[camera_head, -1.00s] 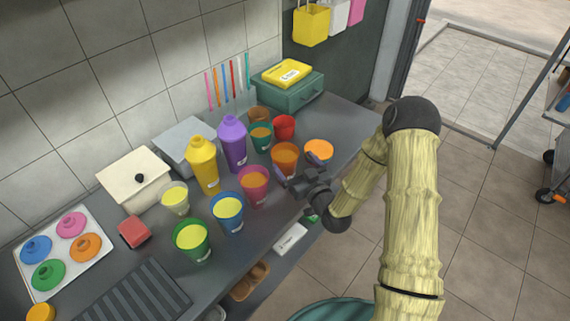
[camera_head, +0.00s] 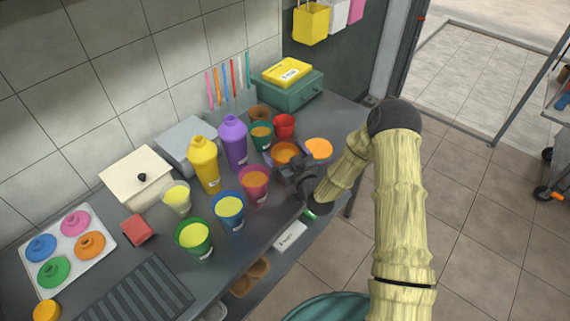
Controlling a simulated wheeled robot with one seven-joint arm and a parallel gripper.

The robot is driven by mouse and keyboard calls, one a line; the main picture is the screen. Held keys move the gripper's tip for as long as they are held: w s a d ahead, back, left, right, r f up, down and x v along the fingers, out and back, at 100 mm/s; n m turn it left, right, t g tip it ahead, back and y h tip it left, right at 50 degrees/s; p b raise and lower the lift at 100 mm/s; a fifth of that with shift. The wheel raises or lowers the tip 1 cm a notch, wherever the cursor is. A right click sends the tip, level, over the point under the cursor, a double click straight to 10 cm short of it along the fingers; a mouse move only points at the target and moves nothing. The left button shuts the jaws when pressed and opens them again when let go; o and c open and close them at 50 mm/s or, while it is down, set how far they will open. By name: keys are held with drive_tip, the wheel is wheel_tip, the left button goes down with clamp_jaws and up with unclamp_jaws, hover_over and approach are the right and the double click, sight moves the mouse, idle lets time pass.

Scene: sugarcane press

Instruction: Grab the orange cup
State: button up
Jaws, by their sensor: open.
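The orange cup (camera_head: 284,149), holding orange drink, stands upright on the grey counter, just beyond my gripper. My gripper (camera_head: 288,160) is open, with its dark fingers at the cup's near side, one finger to its right. The gripper hides the cup's lower part, and I cannot tell whether the fingers touch it. An orange disc-like lid or cup top (camera_head: 319,149) shows just right of the gripper.
Close by stand a pink cup (camera_head: 254,186), a teal cup (camera_head: 261,137), a red cup (camera_head: 284,126) and a brown cup (camera_head: 259,113). Blue and green cups, yellow and purple bottles stand to the left. The counter's front edge runs below the gripper.

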idle(0.4)
drive_tip(key=c, duration=1.7)
drive_tip(key=shift+r, duration=0.25)
drive_tip(key=shift+r+b, duration=0.6)
drive_tip(key=shift+r, duration=4.2)
